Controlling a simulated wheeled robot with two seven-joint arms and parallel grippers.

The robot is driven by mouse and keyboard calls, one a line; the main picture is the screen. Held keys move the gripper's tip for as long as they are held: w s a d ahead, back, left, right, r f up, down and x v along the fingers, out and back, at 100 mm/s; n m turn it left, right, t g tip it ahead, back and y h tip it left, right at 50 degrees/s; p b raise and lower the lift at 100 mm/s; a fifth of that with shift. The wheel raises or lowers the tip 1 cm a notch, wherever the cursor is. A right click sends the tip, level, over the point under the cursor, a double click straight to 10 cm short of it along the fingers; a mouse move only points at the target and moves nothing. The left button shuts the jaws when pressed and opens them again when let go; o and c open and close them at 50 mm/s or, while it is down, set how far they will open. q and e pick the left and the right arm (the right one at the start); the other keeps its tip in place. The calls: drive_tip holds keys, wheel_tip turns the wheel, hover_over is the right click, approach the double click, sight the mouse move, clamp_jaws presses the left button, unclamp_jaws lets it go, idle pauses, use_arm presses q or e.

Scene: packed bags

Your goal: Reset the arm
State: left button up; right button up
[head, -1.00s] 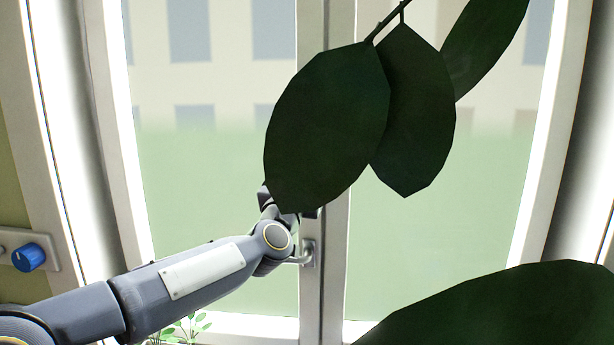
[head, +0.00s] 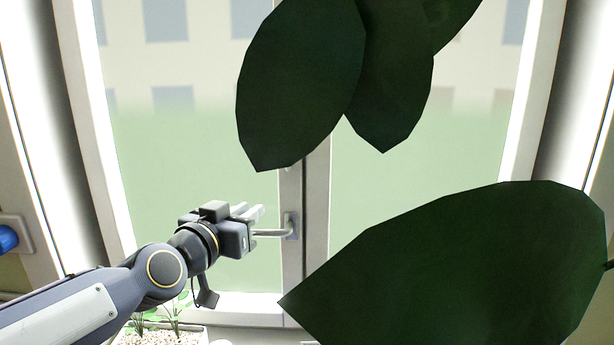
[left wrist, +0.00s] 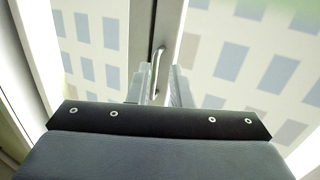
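My left gripper (head: 252,213) is at the middle left of the head view, in front of the window. Its two pale fingers point right, close to the metal window handle (head: 290,226). In the left wrist view the fingers (left wrist: 160,88) stand apart, with the handle (left wrist: 158,62) seen in the gap between them. I cannot tell whether the handle is really between the fingers or just beyond them. Nothing is seen held. My right gripper is in neither view.
Large dark leaves (head: 300,80) hang close in front at the top, and another big leaf (head: 470,265) covers the lower right. A planter with pale pebbles and small plants (head: 160,335) sits below my left arm. A blue knob (head: 8,238) is at the left edge.

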use_arm(q)
drive_tip(key=s+a+f+n+g+y, duration=0.1)
drive_tip(key=s+a+f+g, duration=0.3)
drive_tip(key=s+f, duration=0.9)
drive_tip(key=s+a+f+n+g+y, duration=0.1)
drive_tip(key=s+a+f+n+g, duration=0.3)
drive_tip(key=s+f, duration=0.9)
drive_tip(key=s+g, duration=0.2)
drive_tip(key=s, duration=0.1)
drive_tip(key=shift+s+a+g, duration=0.25)
drive_tip(key=shift+g, duration=0.05)
drive_tip(key=shift+f, duration=0.1)
